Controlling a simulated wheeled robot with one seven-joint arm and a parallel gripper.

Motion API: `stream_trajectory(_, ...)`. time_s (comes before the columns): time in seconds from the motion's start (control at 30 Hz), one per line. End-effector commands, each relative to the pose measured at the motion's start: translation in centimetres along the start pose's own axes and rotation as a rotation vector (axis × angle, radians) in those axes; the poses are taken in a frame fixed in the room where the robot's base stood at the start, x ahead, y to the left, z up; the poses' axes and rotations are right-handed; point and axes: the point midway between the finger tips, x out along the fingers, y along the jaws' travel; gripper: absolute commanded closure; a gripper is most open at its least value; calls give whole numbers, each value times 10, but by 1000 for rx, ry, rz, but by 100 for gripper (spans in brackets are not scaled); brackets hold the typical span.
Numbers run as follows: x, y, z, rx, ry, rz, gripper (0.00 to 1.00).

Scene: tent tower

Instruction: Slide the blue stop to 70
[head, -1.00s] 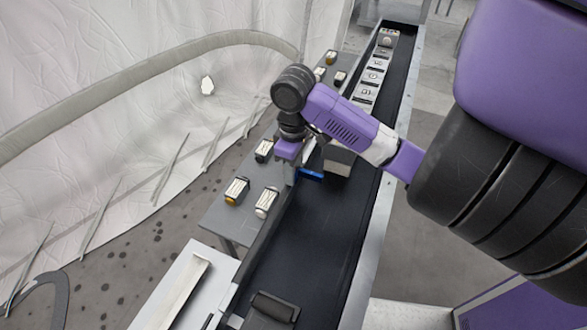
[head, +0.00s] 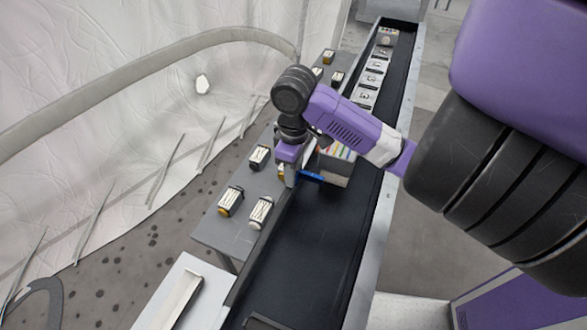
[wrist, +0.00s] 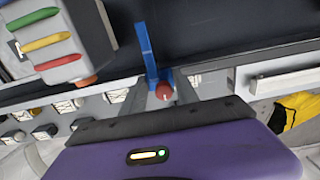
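The blue stop (wrist: 147,50) is a flat blue bar reaching over the black belt from its left rail; it also shows in the head view (head: 311,177). A red knob (wrist: 165,92) sits at its near end in the wrist view. My gripper (wrist: 163,88) is at the rail, with one grey finger on each side of the knob, and looks shut on it. In the head view my gripper (head: 287,172) hides the knob. No scale or number 70 can be read.
A grey box with coloured bars (wrist: 60,40) stands on the belt (head: 310,250) close beyond the stop. Small boxes (head: 231,200) stand on a grey side table (head: 225,232). Several grey boxes (head: 372,78) sit farther up the belt. The belt nearer than the stop is mostly clear.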

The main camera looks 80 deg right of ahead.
Motion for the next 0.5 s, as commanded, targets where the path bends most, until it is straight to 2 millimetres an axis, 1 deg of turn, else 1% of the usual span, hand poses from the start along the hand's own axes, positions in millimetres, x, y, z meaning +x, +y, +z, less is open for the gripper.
stream_trajectory(0.03, -2, 6, 0, 9, 3, 12, 60)
stream_trajectory(0.1, -1, 6, 0, 8, 3, 11, 46)
stream_trajectory(0.13, -1, 5, 0, 8, 2, 10, 42)
stream_trajectory(0.4, -1, 3, 0, 5, 1, 7, 42)
stream_trajectory(0.5, -5, 3, 0, 5, 1, 7, 42)
